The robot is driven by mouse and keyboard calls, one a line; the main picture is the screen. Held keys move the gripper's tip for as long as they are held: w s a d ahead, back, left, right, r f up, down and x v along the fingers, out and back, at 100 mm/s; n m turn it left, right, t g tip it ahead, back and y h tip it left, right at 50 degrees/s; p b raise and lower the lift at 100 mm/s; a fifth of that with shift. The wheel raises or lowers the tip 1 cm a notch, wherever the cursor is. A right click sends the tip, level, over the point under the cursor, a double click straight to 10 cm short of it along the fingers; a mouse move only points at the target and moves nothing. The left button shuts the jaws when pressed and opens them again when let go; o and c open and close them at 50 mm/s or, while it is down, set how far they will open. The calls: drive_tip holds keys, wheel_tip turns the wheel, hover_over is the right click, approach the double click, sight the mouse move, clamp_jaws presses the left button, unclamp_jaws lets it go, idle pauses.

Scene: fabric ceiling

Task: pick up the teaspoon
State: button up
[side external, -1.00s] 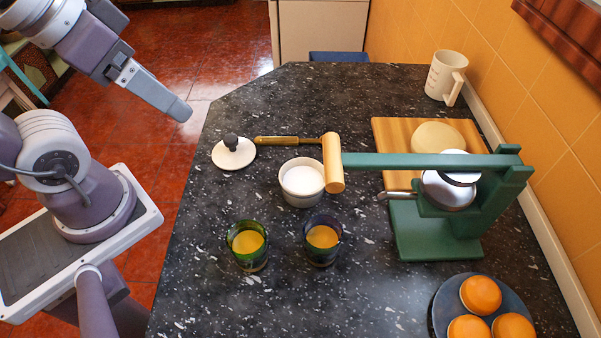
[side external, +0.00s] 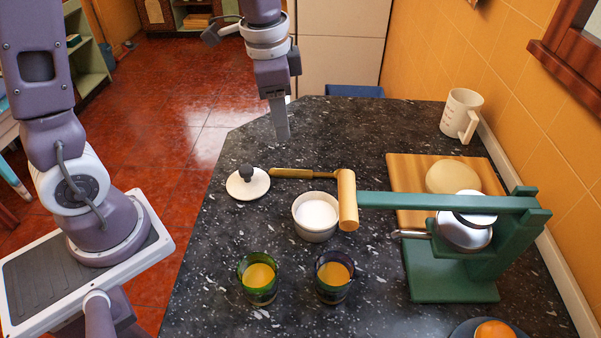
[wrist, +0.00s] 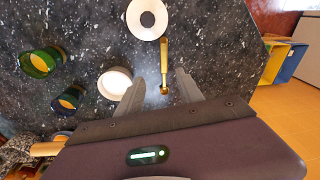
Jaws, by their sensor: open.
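The teaspoon appears to be the slim golden-brown utensil (side external: 298,173) lying flat on the dark counter, between the white lid and the wooden knob of the press lever. In the wrist view the golden utensil (wrist: 164,62) points up and down the picture, its lower end between my fingers. My gripper (side external: 282,138) points down above the counter, on the far side of the utensil, apart from it. In the wrist view my gripper (wrist: 160,76) has its two fingers spread with nothing held.
A white lid with dark knob (side external: 248,184) and a white bowl of white powder (side external: 316,215) flank the utensil. The green press (side external: 450,275) reaches its lever over the counter. Two juice glasses (side external: 258,279) stand nearer. The counter's far left is clear.

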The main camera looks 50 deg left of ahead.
drive_tip(key=m+g, duration=0.1)
drive_tip(key=m, duration=0.1)
hover_over(297, 172)
wheel_tip(297, 172, down, 8)
drive_tip(key=shift+w+a+r, duration=0.1)
drive_tip(key=shift+w+r, duration=0.05)
wheel_tip(297, 172, down, 7)
clamp_jaws()
